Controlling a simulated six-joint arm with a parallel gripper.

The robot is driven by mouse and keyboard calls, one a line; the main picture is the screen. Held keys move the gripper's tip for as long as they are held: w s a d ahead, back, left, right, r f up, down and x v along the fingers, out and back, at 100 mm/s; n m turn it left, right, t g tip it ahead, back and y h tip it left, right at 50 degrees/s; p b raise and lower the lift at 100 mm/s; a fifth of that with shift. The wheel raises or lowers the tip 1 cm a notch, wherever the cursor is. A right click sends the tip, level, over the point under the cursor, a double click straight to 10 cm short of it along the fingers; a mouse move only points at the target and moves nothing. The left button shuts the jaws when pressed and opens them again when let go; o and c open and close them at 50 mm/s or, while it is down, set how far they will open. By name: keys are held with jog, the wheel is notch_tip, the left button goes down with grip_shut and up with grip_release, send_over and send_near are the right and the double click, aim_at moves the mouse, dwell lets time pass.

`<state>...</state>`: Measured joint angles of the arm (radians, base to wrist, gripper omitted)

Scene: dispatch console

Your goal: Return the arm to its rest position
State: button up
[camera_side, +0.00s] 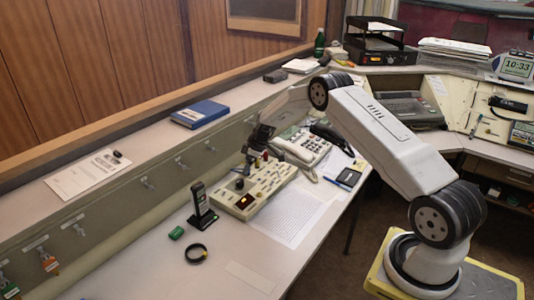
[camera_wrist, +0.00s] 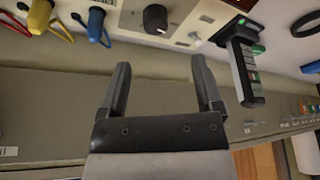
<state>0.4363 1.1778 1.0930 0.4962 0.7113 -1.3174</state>
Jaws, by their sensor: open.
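My gripper (camera_side: 250,160) hangs just over the back part of the beige button panel (camera_side: 238,211) on the desk, in front of the grey ledge wall. In the wrist view my gripper (camera_wrist: 162,78) has its two dark fingers wide apart with nothing between them. A black knob (camera_wrist: 155,18) on the panel shows beyond the fingertips, apart from them. A black handheld device (camera_side: 200,199) stands upright in its stand left of the panel; it also shows at the upper right of the wrist view (camera_wrist: 240,62).
Yellow (camera_wrist: 39,16) and blue (camera_wrist: 97,25) tagged items show at upper left in the wrist view. A telephone (camera_side: 303,149) sits right of the panel. A black ring (camera_side: 196,254) and green block (camera_side: 176,233) lie on the desk. A blue book (camera_side: 199,114) rests on the ledge.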

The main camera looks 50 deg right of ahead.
jog(key=s+a+r+m+g+h, duration=0.1)
jog(key=s+a+r+m, duration=0.2)
jog(key=s+a+r, duration=1)
jog(key=s+a+m, duration=0.1)
jog(key=s+a, duration=0.1)
jog(key=s, duration=0.4)
jog(key=s+a+m, duration=0.1)
jog(key=s+a, duration=0.2)
jog(key=s, duration=0.2)
jog(key=s+a+r+m+h, duration=0.1)
jog(key=s+a, duration=0.2)
jog(key=s, duration=0.3)
jog(key=shift+s+a, duration=0.15)
jog(key=shift+s, duration=0.15)
